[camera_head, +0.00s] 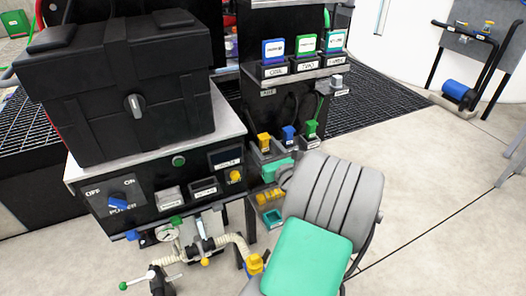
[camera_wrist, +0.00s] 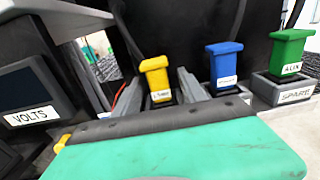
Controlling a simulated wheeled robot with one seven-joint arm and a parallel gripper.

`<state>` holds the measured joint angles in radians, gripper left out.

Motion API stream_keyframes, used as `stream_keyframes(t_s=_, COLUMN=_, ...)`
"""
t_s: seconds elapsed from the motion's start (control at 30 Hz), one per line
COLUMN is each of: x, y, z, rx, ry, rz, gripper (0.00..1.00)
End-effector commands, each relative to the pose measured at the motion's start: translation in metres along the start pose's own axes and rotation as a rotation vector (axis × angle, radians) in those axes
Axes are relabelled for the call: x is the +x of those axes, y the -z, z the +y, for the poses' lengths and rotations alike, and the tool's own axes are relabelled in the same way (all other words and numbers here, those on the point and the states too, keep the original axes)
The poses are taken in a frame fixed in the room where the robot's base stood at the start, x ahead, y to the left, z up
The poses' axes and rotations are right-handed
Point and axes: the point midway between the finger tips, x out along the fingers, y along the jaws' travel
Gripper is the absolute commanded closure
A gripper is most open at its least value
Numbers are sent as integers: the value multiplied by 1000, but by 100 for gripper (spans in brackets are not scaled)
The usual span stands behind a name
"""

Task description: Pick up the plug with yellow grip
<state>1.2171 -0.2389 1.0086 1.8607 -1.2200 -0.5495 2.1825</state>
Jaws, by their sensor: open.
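The plug with the yellow grip (camera_head: 264,141) stands upright in a socket at the left end of a row, left of a blue plug (camera_head: 288,134) and a green plug (camera_head: 311,128). In the wrist view the yellow plug (camera_wrist: 156,70) shows a white label on its stem. My gripper (camera_wrist: 157,88) is open, with one grey finger on each side of the yellow plug's stem as seen there. Contact is not visible. The blue plug (camera_wrist: 224,62) and green plug (camera_wrist: 288,50) stand to the right.
A black panel with a blue power knob (camera_head: 119,205) and a volts display (camera_wrist: 35,92) stands left of the plugs. Blue, green and teal blocks stand on a shelf (camera_head: 297,72) above. Hoses and valves (camera_head: 205,245) are low at the front. Open floor lies right.

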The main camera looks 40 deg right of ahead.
Motion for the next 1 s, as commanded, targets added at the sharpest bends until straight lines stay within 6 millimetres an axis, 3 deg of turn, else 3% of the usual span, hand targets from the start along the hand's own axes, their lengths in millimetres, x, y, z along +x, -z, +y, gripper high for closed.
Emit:
stream_keyframes(t_s=0.23, x=5, y=-1, z=1, rx=0, ry=-1, rz=0, gripper=51)
stream_keyframes(t_s=0.83, x=5, y=0, z=1, rx=-1, ry=-3, rz=0, gripper=99)
stream_keyframes(t_s=1.0, x=5, y=0, z=1, rx=-1, ry=-3, rz=1, gripper=100)
